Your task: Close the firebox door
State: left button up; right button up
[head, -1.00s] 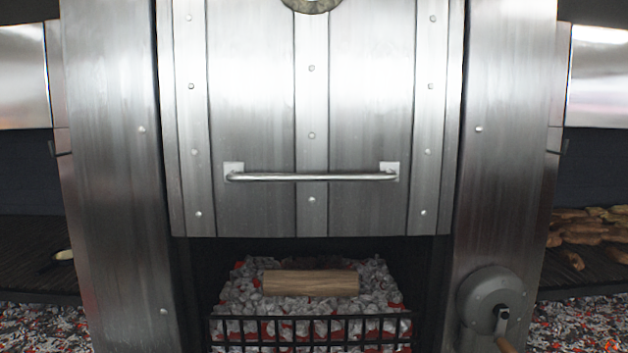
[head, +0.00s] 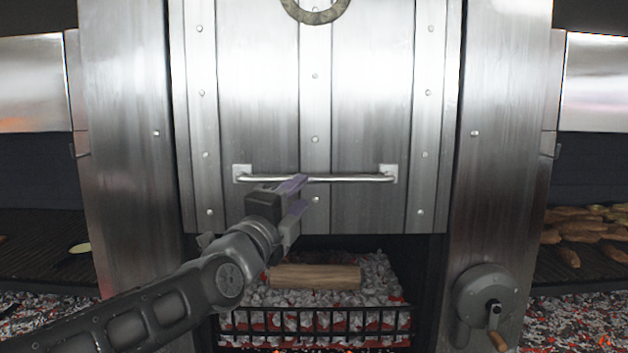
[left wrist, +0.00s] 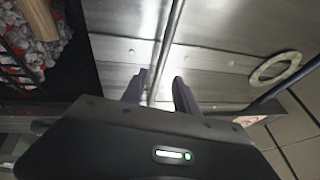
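The steel firebox door (head: 372,110) is raised, and its lower edge hangs above the opening. Its horizontal bar handle (head: 355,178) runs across the lower part of the door. My left gripper (head: 300,187) is at the middle of this handle. In the left wrist view the two fingers (left wrist: 160,88) are apart, with the handle bar (left wrist: 168,45) running between them and a gap visible beside it. My right gripper is not in view.
Below the door, a log (head: 315,276) lies on glowing coals behind a black grate (head: 320,322). A crank wheel (head: 485,295) with a wooden handle is on the right post. Grills with food (head: 590,225) flank the firebox.

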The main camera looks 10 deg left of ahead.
aim_at(312, 182)
pick_arm(q)
jog(key=shift+w, duration=0.15)
jog(key=p+x, duration=0.2)
jog(key=x, duration=0.5)
jog(key=shift+w+r, duration=0.1)
jog(key=shift+w, duration=0.2)
grip_shut()
dwell(1.1)
